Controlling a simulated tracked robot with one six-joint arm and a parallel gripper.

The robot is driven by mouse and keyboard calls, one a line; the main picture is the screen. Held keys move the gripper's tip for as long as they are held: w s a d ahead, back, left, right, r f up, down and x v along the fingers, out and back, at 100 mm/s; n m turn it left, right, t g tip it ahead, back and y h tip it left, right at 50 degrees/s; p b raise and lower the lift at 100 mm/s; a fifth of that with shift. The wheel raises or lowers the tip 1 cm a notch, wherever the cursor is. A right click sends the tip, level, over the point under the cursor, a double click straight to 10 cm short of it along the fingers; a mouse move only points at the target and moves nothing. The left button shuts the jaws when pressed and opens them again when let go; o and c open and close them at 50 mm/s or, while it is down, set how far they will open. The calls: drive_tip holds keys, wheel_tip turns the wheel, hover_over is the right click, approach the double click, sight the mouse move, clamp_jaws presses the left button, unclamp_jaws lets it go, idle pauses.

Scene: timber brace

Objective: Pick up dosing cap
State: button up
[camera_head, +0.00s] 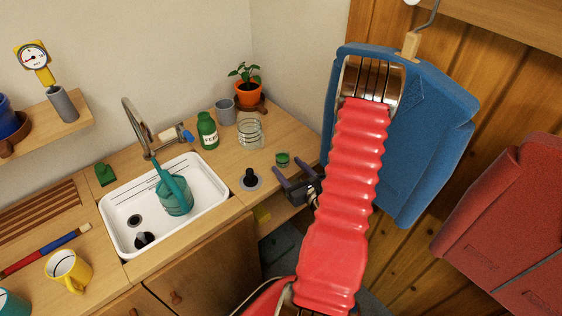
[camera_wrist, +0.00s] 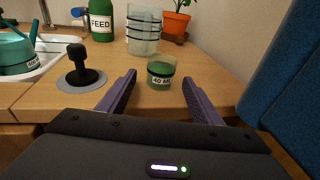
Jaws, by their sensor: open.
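The dosing cap is a small green cup (camera_wrist: 160,74) with a white "40 ML" label. It stands upright on the wooden counter, and it also shows as a small green cup in the head view (camera_head: 282,159). My gripper (camera_wrist: 158,84) is open and empty. Its two purple fingers point toward the counter, one on each side of the cap in the wrist view, with a gap to the cap visible on both sides. In the head view my gripper (camera_head: 292,177) is at the counter's front edge, just in front of the cap.
A black knob on a grey disc (camera_wrist: 83,68) stands left of the cap. Behind are a ribbed clear jar (camera_wrist: 143,33), a green FEED bottle (camera_wrist: 101,20) and a potted plant (camera_wrist: 177,22). A white sink (camera_head: 190,222) holds a teal watering can (camera_head: 174,192). A blue hanging garment (camera_head: 428,120) is at right.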

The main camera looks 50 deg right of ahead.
sight(286, 164)
drive_tip(key=x, duration=0.5)
drive_tip(key=shift+c, duration=0.2)
idle(0.3)
drive_tip(key=c, duration=1.1)
